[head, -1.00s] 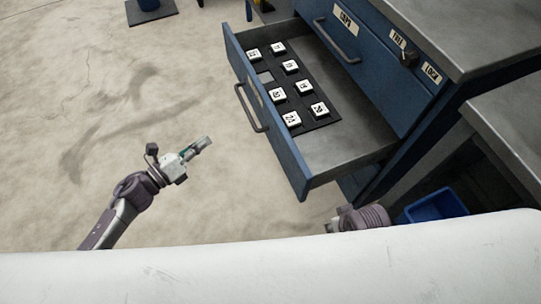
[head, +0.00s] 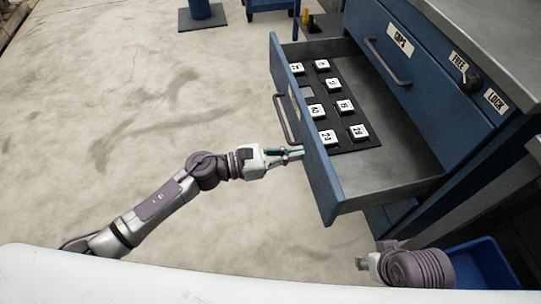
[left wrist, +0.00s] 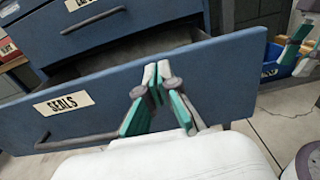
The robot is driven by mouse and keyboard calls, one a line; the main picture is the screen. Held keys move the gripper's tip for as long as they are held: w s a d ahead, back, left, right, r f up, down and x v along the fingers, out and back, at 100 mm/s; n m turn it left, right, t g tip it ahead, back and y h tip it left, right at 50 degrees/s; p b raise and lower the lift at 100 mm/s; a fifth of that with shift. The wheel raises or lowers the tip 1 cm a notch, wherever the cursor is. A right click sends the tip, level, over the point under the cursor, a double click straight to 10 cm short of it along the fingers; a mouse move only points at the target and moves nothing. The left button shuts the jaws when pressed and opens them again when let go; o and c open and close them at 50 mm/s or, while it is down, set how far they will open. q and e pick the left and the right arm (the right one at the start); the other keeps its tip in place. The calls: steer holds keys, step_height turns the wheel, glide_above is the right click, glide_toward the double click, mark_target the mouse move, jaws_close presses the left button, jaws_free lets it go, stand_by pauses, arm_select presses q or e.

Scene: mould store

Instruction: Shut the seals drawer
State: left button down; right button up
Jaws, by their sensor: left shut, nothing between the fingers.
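The seals drawer (head: 330,185) is pulled well out of the blue cabinet. Its front, with a SEALS label (left wrist: 63,104) and a grey bar handle (left wrist: 75,142), shows in the left wrist view. Inside, a black insert (head: 350,144) holds several white numbered blocks and has an empty slot. My left gripper (head: 300,154) is shut and empty, its tips at the drawer's front face, to one side of the handle; I cannot tell whether they touch. My right gripper (head: 362,263) is low by the cabinet's near side; its fingers look apart in the left wrist view (left wrist: 297,55).
Above is a shut CAPS drawer (head: 415,65). A dark knob (head: 470,83) sits between FREE and LOCK labels, seemingly turned towards FREE. A blue bin (head: 480,278) stands at the lower right. The floor left of the drawer is clear.

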mark_target(317, 150)
arm_select(q)
steer(key=shift+x, duration=1.6)
steer(key=shift+d, duration=0.1)
